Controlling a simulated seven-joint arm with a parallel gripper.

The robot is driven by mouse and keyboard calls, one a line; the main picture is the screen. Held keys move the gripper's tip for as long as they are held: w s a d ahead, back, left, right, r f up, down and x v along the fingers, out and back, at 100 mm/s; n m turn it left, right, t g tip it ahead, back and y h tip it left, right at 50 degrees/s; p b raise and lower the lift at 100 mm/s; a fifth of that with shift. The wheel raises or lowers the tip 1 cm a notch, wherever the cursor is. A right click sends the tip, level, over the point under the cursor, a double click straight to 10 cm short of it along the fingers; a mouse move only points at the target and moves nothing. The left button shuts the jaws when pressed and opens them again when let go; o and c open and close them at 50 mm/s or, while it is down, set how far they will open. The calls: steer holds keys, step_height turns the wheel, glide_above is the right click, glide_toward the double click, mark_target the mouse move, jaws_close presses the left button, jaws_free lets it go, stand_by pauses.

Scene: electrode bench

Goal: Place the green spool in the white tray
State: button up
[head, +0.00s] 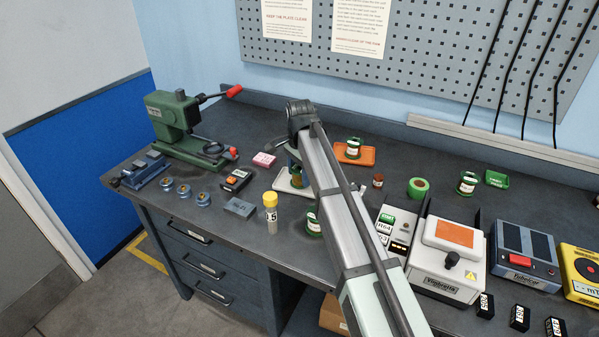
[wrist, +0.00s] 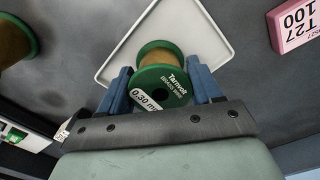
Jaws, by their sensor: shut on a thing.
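The green spool (wrist: 162,78) has green flanges, tan wire and a "Tarnvolt 0.30 mm" label. My gripper (wrist: 160,85) is shut on it, with a blue finger on each side. In the wrist view the spool overlaps the white tray (wrist: 218,30). In the head view the white tray (head: 283,184) shows partly behind my arm, with the spool (head: 297,178) over it below my gripper (head: 293,164). I cannot tell whether the spool touches the tray floor. The tray's right part is hidden by my arm.
Similar spools stand in the orange tray (head: 367,157), beside my forearm (head: 312,224) and at the right (head: 467,184). A pink box (head: 264,160), an orange-and-black device (head: 236,180) and a yellow-capped bottle (head: 270,212) are left of the tray. A green press (head: 175,115) stands further left.

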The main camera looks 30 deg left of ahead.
mark_target(300, 168)
steer(key=o, duration=1.5)
steer(key=shift+o, duration=0.2)
step_height(300, 168, up, 12)
steer(key=shift+r, duration=0.15)
